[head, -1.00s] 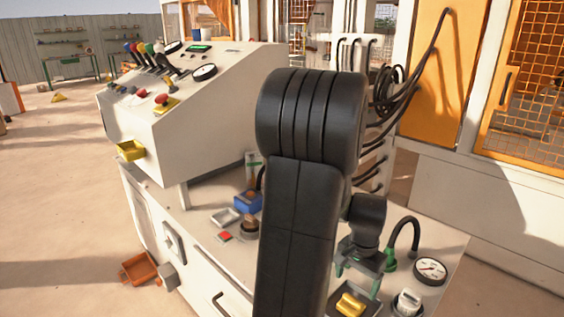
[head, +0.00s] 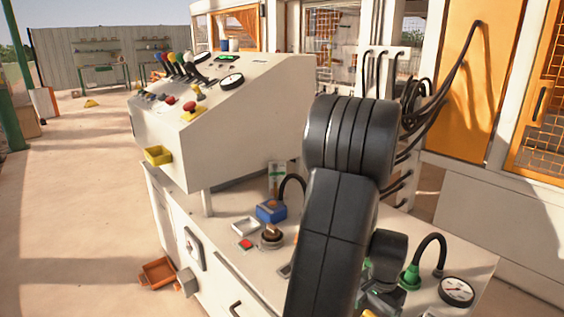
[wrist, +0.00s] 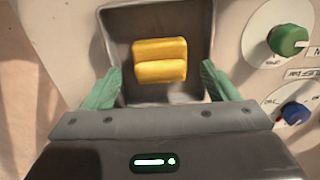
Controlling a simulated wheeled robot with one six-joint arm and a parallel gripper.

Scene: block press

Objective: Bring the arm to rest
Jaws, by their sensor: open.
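My gripper (wrist: 160,82) is open in the wrist view, with one green finger at each side. A yellow block (wrist: 159,62) with a groove across it lies in a dark grey square tray (wrist: 118,32), seen between the fingers and apart from both. The height gap between fingertips and tray cannot be told. In the head view my black arm stands in front of the bench and hides most of the gripper and the tray.
A white bench (head: 215,228) carries a sloped control console (head: 250,110), a blue box (head: 271,211), a red button (head: 246,244) and a dial gauge (head: 457,291). Green and blue knobs (wrist: 287,38) sit right of the tray. An orange bin (head: 158,273) is on the floor. Open floor lies left.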

